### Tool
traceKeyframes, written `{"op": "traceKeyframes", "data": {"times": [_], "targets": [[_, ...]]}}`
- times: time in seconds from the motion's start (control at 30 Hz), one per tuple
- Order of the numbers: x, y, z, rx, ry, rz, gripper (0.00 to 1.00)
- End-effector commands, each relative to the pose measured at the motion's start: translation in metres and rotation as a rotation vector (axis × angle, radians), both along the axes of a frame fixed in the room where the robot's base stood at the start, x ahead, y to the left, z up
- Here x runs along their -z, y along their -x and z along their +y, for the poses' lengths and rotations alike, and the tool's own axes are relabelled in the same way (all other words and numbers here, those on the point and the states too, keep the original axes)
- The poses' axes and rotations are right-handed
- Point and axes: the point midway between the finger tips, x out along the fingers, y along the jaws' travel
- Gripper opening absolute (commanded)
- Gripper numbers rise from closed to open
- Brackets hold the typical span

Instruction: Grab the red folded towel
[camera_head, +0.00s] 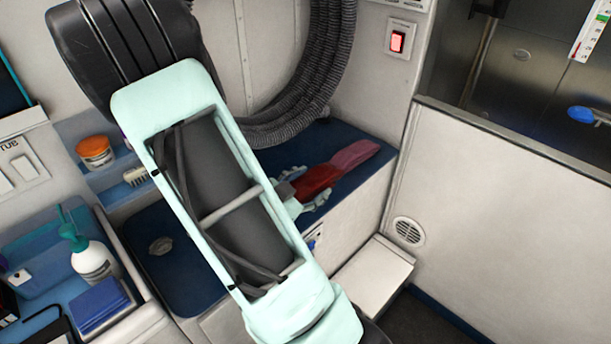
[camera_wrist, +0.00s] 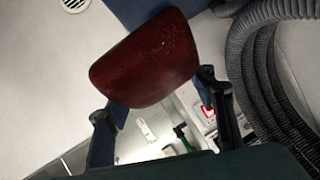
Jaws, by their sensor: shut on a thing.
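The red folded towel (camera_head: 317,181) is on or just above the dark blue surface at the back of the van, in the head view. My gripper (camera_head: 298,195) is at its left end, partly hidden by my arm. In the wrist view the dark red towel (camera_wrist: 146,58) sits between the two fingertips of my gripper (camera_wrist: 160,92), which are shut on it. A pinkish piece (camera_head: 355,155) adjoins the towel's right end; I cannot tell whether it is part of it. I cannot tell whether the towel touches the surface.
A ribbed black hose (camera_head: 335,70) hangs behind the towel. A white partition (camera_head: 500,200) stands at the right and a white step (camera_head: 373,275) lies below.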

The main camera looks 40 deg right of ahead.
Motion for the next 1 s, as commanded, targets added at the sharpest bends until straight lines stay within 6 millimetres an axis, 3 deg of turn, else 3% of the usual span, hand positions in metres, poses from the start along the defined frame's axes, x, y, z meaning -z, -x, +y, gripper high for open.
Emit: {"op": "traceKeyframes", "data": {"times": [0.03,0.3,1.0], "targets": [[-0.008,0.003,0.0,0.0,0.001,0.006,0.26],[-0.016,0.018,0.002,-0.002,-0.002,0.008,0.26],[-0.027,0.058,0.006,-0.001,-0.003,0.001,0.26]]}}
